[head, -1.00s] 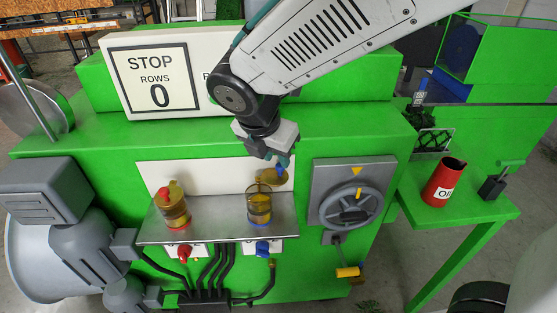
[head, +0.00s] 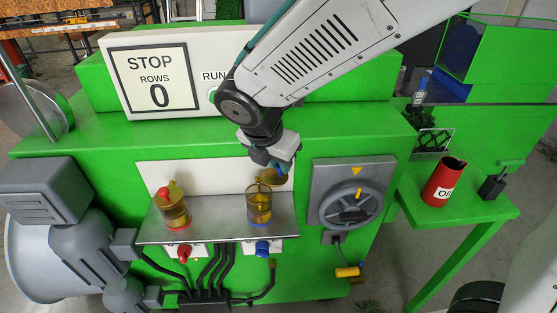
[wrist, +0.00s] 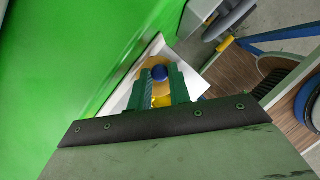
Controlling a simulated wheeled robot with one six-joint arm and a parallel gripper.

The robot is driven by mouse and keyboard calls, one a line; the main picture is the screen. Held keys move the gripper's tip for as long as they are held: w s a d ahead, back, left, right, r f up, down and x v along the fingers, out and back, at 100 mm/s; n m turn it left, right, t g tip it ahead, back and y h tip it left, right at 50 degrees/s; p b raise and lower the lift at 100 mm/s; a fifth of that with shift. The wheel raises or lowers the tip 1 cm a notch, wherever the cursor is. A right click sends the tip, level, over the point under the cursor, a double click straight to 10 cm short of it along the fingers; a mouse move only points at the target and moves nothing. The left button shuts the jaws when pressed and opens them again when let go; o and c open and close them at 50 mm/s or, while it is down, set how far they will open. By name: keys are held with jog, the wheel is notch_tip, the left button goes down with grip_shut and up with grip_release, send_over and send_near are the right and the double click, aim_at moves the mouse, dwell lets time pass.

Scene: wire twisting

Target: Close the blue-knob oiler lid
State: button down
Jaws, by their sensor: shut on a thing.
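The blue-knob oiler (head: 259,210) is an amber glass cup on the grey shelf, right of the red-knob oiler (head: 174,212). Its brass lid (head: 274,182) is raised and tilted at the back of the cup, partly hidden by my fingers. My gripper (head: 270,165) is above and behind the cup. In the wrist view my green fingers (wrist: 161,76) are closed around the blue knob (wrist: 160,72), with the yellow lid around it. Both fingers appear to touch the knob.
The grey shelf (head: 215,230) sticks out from the green machine. A grey dial with a handwheel (head: 352,203) stands right of the oiler. A red oil can (head: 444,182) is on the green side table. Blue and red valves sit under the shelf.

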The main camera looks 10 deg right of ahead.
aim_at(271, 173)
jog(key=m, duration=0.1)
jog(key=s+m+g+h, duration=0.1)
jog(key=m, duration=0.3)
jog(key=shift+s+a, duration=0.3)
jog(key=shift+s, duration=0.1)
jog(key=shift+s+a+m+g+y, duration=0.15)
jog(key=shift+s+a+m+g, duration=0.5)
jog(key=shift+m, duration=1.8)
jog(key=shift+s+a+m+g+y, duration=0.1)
jog(key=shift+a+m+g, duration=0.95)
jog(key=shift+m, duration=1.35)
jog(key=shift+s+a+m+g+y, duration=0.15)
jog(key=shift+s+a+m+g, duration=0.65)
jog(key=shift+m, duration=1.65)
jog(key=shift+w+d+g, duration=0.15)
jog(key=shift+w+g, duration=0.15)
jog(key=shift+w, duration=0.1)
jog(key=c, duration=1.6)
grip_release()
jog(key=shift+v, duration=3.9)
